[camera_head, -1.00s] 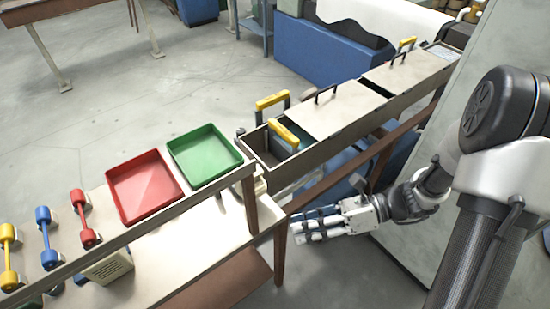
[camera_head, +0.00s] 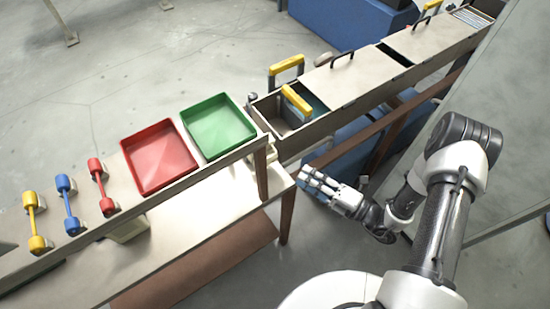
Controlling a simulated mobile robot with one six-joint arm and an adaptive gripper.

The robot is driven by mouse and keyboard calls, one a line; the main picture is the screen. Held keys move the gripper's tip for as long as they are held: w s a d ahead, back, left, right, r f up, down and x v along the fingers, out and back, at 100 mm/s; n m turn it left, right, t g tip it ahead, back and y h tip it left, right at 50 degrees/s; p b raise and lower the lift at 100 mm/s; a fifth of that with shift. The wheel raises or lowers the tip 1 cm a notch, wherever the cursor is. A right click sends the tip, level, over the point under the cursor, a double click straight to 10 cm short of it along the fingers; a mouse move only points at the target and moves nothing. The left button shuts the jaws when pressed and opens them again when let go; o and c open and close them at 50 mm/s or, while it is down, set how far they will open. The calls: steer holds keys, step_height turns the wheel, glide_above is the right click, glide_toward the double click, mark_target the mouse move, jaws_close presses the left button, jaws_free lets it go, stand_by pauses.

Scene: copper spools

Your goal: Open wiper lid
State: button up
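A long beige trough (camera_head: 345,110) runs from the middle to the upper right. Two flat lids lie on it, a near lid (camera_head: 352,78) and a far lid (camera_head: 432,38), each with a black handle. Both lie flat; I cannot tell from any label which is the wiper lid. My gripper (camera_head: 308,182) is in front of and below the trough, pointing left, apart from both lids. Its fingers look spread and empty.
A green tray (camera_head: 218,128) and a red tray (camera_head: 160,158) sit on the bench left of the trough. Yellow, blue and red spools (camera_head: 68,205) stand farther left. A bench post (camera_head: 287,216) stands close to my gripper. A grey panel (camera_head: 500,120) is at the right.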

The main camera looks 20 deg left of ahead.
steer(key=x, duration=1.1)
steer(key=shift+a, duration=0.35)
steer(key=shift+w, duration=0.1)
steer(key=shift+c, duration=0.3)
jaws_close()
